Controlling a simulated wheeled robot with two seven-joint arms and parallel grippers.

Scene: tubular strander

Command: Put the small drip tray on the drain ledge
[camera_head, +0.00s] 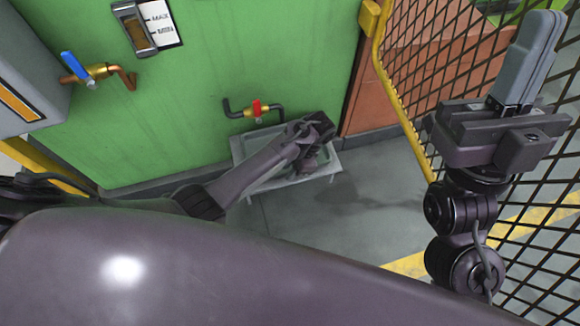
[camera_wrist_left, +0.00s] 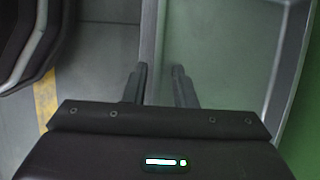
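A shallow grey tray-like piece with a raised rim (camera_head: 240,150) stands low on short legs at the foot of the green wall, below the red-handled valve. I cannot tell whether it is the drip tray, the drain ledge or both. My left gripper (camera_head: 312,150) is over its right half and hides part of it. In the left wrist view my left gripper (camera_wrist_left: 158,70) is open, its fingers apart on either side of the pan's near rim (camera_wrist_left: 149,40); contact cannot be told. My right gripper (camera_head: 530,60) points upward at the right, its fingers together and empty.
A red-handled valve (camera_head: 257,107) and pipe stick out just above the tray. A blue-handled valve (camera_head: 75,67) and a level gauge (camera_head: 135,27) are on the left. A mesh fence (camera_head: 420,70) with a yellow frame stands close to my right arm. Grey floor (camera_head: 350,210) is clear right of the tray.

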